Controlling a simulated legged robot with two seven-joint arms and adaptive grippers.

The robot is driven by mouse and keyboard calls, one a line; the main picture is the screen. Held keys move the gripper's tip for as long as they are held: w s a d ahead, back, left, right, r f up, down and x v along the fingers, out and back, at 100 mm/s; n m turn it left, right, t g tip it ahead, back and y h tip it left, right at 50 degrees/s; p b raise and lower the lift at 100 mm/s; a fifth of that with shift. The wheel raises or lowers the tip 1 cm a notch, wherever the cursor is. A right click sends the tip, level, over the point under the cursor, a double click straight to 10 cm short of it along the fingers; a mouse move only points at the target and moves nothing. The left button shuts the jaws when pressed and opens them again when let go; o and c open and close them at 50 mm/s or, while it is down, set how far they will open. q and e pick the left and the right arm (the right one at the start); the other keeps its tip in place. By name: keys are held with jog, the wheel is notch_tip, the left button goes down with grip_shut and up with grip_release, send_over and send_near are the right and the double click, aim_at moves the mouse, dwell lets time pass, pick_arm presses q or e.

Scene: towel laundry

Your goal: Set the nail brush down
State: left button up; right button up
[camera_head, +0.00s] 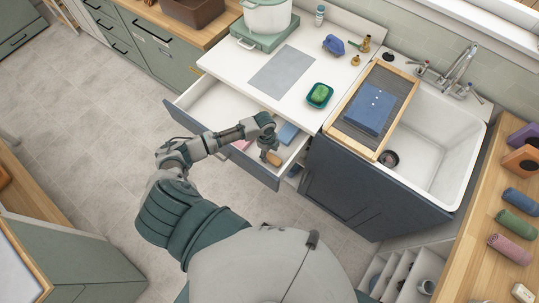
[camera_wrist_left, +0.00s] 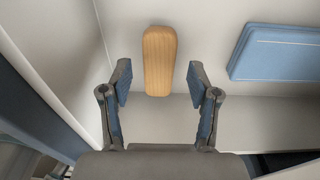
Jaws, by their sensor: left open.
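The nail brush, seen as a wooden block with rounded ends, lies in the open drawer and shows in the left wrist view (camera_wrist_left: 159,50) and the head view (camera_head: 272,158). No bristles show. My left gripper (camera_wrist_left: 158,82) is open over the drawer, and it also shows in the head view (camera_head: 268,147). In the wrist view its fingertips stand apart on either side of the brush's near end, with a gap at each side. The brush appears to rest on the drawer floor. My right gripper is not in view.
The drawer (camera_head: 206,113) is pulled out, with a folded blue cloth (camera_wrist_left: 275,55) right of the brush and something pink (camera_head: 241,144). Above are a grey mat (camera_head: 281,71) and a green dish (camera_head: 319,96). The sink (camera_head: 441,135) has a wooden rack (camera_head: 404,105) holding a blue towel (camera_head: 370,111).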

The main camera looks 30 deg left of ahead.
pick_arm(q)
notch_tip(320, 180, up, 9)
jog(key=a, duration=0.1)
jog(key=shift+a+r, duration=0.15)
jog(key=shift+a, duration=0.05)
dwell(0.5)
